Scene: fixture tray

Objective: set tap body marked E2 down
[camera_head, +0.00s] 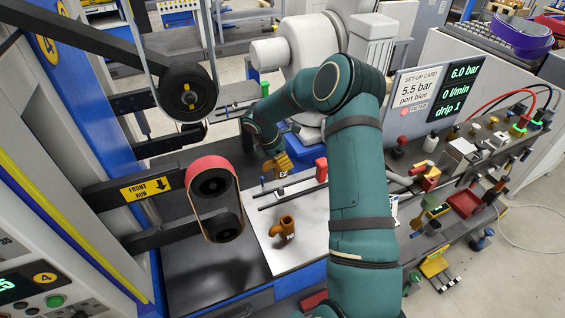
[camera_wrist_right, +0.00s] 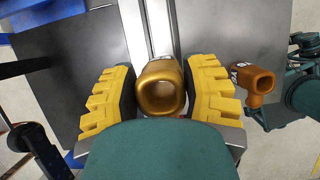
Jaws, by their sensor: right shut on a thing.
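My right gripper (camera_head: 280,162) is over the far part of the pale plate (camera_head: 302,252), its yellow fingers closed. In the right wrist view my right gripper (camera_wrist_right: 160,95) is shut on a brown-orange tap body (camera_wrist_right: 160,88), whose open square-edged end faces the camera. My left gripper is not in view.
A red-topped belt roller (camera_head: 209,170) stands left of the plate. A thin rail (camera_head: 292,196) crosses the plate. A set-up card (camera_head: 420,92) and a bench crowded with fittings (camera_head: 468,203) lie to the right. The plate around the standing tap body is clear.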

